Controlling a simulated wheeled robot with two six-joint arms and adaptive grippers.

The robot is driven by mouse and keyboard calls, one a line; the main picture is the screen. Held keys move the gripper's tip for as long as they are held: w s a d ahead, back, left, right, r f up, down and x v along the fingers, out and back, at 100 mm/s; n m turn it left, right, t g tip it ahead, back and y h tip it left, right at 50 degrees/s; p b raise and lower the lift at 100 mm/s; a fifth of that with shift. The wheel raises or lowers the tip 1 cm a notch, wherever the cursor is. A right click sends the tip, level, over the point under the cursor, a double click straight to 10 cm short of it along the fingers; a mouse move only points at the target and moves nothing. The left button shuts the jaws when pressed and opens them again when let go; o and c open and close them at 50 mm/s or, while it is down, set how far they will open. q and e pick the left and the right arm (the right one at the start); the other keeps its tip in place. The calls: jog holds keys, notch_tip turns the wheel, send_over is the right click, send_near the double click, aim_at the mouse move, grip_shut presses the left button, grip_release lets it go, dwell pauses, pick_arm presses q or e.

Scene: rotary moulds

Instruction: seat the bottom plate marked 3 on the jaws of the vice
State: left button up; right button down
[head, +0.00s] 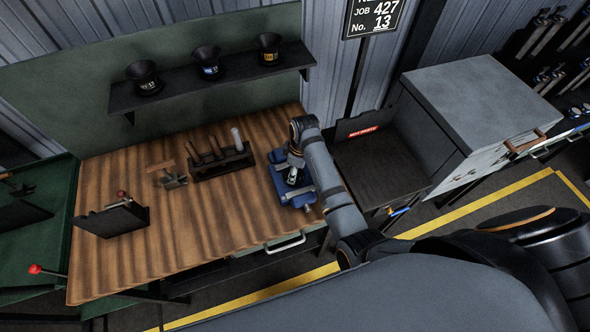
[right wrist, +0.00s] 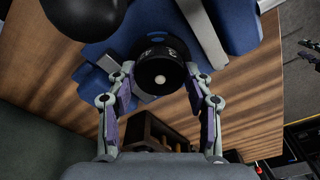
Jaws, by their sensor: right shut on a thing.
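The blue vice (head: 303,197) stands at the right end of the wooden bench. It also fills the top of the right wrist view (right wrist: 240,28), with a bright metal bar (right wrist: 203,32) across it. My right gripper (right wrist: 161,76) is shut on a black round part with a pale centre spot, which I take for the bottom plate (right wrist: 160,72). White marks show on its rim but I cannot read them surely. In the head view my right gripper (head: 295,168) is right over the vice and hides the plate. I cannot tell whether plate and jaws touch. My left gripper is out of view.
A tool rack (head: 222,165) stands left of the vice, with a small metal stand (head: 168,176) beside it. A dark plate with a red-knobbed lever (head: 112,220) is further left. A shelf (head: 212,77) holds black cups. Bare bench (head: 190,220) lies in front of the rack.

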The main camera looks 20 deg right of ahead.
aim_at(299, 174)
jog(key=shift+f, duration=0.25)
dwell(0.4)
jog(key=c, duration=0.7)
grip_release()
jog(key=shift+c, duration=0.2)
jog(key=shift+o, duration=1.4)
notch_tip(299, 174, up, 12)
jog(key=d, duration=0.1)
jog(key=shift+s, duration=0.45)
jog(key=shift+d+f, duration=0.1)
